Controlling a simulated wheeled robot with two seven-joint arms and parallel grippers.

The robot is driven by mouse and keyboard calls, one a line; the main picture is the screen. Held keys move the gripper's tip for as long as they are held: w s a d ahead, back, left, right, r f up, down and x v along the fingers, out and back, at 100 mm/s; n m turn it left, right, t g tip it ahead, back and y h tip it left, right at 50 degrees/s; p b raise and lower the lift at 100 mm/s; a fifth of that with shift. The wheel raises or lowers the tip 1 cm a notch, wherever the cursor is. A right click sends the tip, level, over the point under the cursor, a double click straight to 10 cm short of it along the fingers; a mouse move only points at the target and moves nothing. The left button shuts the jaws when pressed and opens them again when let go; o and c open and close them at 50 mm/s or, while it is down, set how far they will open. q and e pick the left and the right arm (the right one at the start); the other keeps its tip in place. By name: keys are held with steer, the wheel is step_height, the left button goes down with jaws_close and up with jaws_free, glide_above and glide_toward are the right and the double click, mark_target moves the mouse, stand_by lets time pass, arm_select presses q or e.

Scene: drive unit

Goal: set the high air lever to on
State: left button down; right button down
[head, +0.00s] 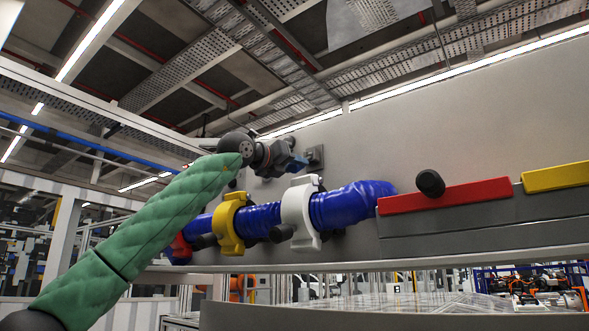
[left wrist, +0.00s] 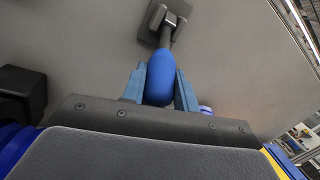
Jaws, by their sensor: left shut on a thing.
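The high air lever shows in the left wrist view as a rounded blue handle (left wrist: 160,78) on a dark stem, fixed to a square grey mount (left wrist: 165,20) on the grey panel. My left gripper (left wrist: 160,86) is shut on this handle, with one blue-grey finger on each side of it. In the head view my left gripper (head: 297,163) is against the panel, above the blue hose, and the lever's mount (head: 315,157) shows just right of it. The gripper hides the handle there. My right gripper is in no view.
Below my left gripper runs a ribbed blue hose (head: 350,204) with a yellow clamp (head: 231,224) and a white clamp (head: 300,214). To the right are a black knob (head: 430,183), a red bar (head: 450,195) and a yellow bar (head: 555,177). The upper panel (head: 440,115) is bare.

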arm_select(q)
steer(key=shift+w+d+f, duration=0.1)
steer(key=shift+f, duration=0.2)
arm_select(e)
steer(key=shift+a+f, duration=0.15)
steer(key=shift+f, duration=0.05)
arm_select(q)
steer(key=c, duration=1.1)
jaws_free()
steer(key=shift+r, duration=0.1)
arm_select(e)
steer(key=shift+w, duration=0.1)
arm_select(q)
steer(key=shift+s+a, duration=0.25)
steer(key=shift+a, duration=0.05)
steer(key=b+v, duration=0.2)
steer(key=v, duration=0.4)
steer(key=shift+f+b, duration=0.2)
steer(key=shift+b, duration=0.1)
steer(key=shift+s+a, duration=0.4)
steer(key=shift+a, duration=0.05)
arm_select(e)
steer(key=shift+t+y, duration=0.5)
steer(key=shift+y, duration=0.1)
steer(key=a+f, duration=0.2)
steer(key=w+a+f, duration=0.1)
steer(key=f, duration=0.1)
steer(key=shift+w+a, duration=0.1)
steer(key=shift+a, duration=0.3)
